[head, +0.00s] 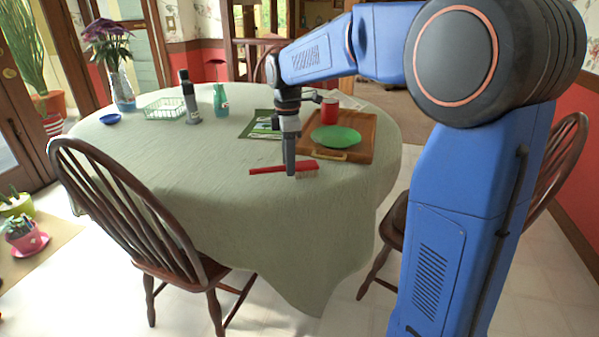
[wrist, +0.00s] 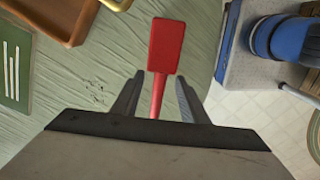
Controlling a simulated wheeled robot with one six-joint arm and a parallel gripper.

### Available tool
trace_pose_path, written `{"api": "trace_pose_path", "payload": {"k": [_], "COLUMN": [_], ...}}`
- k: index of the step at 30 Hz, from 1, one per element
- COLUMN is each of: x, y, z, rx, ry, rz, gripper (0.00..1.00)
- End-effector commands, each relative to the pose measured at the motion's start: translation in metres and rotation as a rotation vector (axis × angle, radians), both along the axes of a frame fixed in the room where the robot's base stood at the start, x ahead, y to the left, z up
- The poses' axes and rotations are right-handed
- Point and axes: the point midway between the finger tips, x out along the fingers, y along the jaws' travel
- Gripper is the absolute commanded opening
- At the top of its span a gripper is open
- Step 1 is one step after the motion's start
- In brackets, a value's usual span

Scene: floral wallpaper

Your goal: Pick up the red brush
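In the wrist view the red brush (wrist: 166,45) shows a broad red end and a narrower part running down between my fingers. My gripper (head: 291,172) points straight down over the middle of the brush. In the wrist view my gripper (wrist: 158,85) is open, one finger on each side of the narrow part, with gaps visible on both sides. The bristles are hidden in the wrist view.
A wooden tray (head: 362,140) with a green plate (head: 335,136) and a red mug (head: 330,107) is just behind and right of the brush. A green book or mat (head: 258,125) lies behind. Chairs (head: 130,210) stand around the table. The cloth left of the brush is clear.

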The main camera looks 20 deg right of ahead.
Motion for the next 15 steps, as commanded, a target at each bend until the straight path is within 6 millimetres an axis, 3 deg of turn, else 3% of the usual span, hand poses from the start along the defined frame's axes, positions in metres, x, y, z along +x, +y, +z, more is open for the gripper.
{"api": "trace_pose_path", "payload": {"k": [9, 14, 15], "x": [0.0001, 0.0001, 0.0001], "y": [0.0, -0.0001, -0.0001], "z": [-0.0043, -0.0041, -0.0041], "rx": [0.0, 0.0, 0.0], "ry": [-0.001, -0.001, -0.001], "rz": [0.0, 0.0, 0.0], "gripper": [0.37, 0.0, 0.0]}}
